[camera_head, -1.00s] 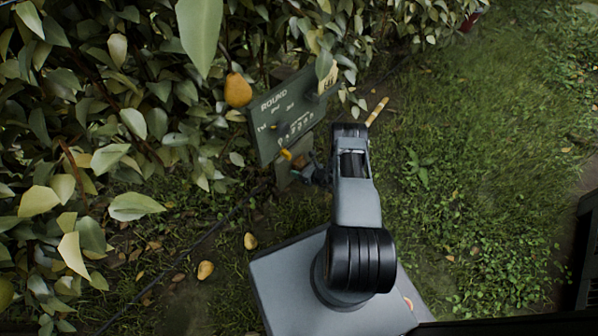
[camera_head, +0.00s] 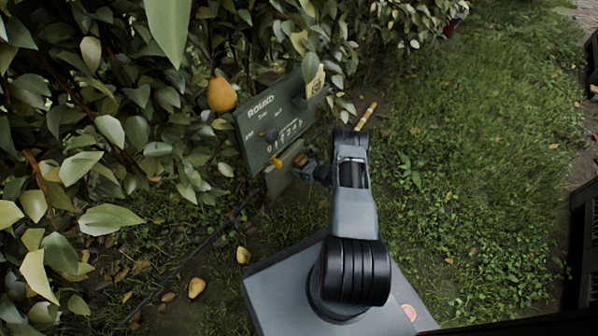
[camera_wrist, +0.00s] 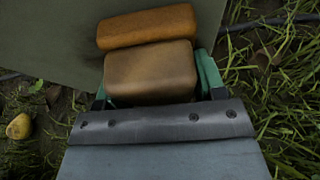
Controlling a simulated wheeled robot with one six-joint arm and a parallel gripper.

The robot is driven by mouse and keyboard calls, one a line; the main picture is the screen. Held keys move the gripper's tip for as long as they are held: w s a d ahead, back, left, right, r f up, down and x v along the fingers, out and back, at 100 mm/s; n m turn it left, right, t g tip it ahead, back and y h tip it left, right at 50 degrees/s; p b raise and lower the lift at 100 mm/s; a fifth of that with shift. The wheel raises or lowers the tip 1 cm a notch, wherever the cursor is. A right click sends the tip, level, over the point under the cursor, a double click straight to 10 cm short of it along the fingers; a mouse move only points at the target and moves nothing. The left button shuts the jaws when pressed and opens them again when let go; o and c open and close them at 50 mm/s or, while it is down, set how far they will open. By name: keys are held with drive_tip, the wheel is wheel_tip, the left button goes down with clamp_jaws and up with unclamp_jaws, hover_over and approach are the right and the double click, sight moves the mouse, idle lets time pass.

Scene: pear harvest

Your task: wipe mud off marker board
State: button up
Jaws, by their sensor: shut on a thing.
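My gripper (camera_head: 303,166) is at the board's lower right edge. In the wrist view its green fingers (camera_wrist: 155,80) are shut on a tan block with an orange-brown layer, seemingly a sponge (camera_wrist: 150,70). The orange-brown face is towards the board; I cannot tell whether it touches. A dark smudge beside it may be mud or shadow.
A yellow pear (camera_head: 222,94) hangs left of the board. Fallen pears (camera_head: 197,288) lie on the ground at lower left. Dense hedge leaves (camera_head: 90,130) crowd the left and top. A yellow stick (camera_head: 367,116) stands right of the board. Open grass (camera_head: 460,150) lies to the right.

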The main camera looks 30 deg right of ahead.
sight(285, 177)
drive_tip(key=shift+w+d, duration=0.1)
drive_tip(key=shift+w, duration=0.05)
drive_tip(key=shift+s+a+r+p, duration=0.1)
drive_tip(key=shift+s+a+p, duration=0.2)
drive_tip(key=shift+a, duration=0.25)
drive_tip(key=shift+s+a+p, duration=0.2)
drive_tip(key=shift+a+p, duration=0.2)
drive_tip(key=shift+a, duration=0.1)
drive_tip(key=shift+s+a+p, duration=0.35)
drive_tip(key=shift+s+a, duration=0.1)
drive_tip(key=shift+a, duration=0.4)
drive_tip(key=shift+s+a+p, duration=0.3)
drive_tip(key=shift+s+a, duration=0.1)
drive_tip(key=shift+a, duration=0.45)
drive_tip(key=shift+s+a+p, duration=0.35)
drive_tip(key=shift+s+a, duration=0.1)
drive_tip(key=shift+a, duration=0.4)
drive_tip(key=s+d, duration=0.2)
drive_tip(key=s, duration=0.3)
drive_tip(key=shift+s+d+p, duration=0.25)
drive_tip(key=shift+p, duration=0.2)
drive_tip(key=shift+s+d, duration=0.35)
drive_tip(key=shift+s, duration=0.35)
drive_tip(key=shift+s+d, duration=0.3)
drive_tip(key=shift+s, duration=0.35)
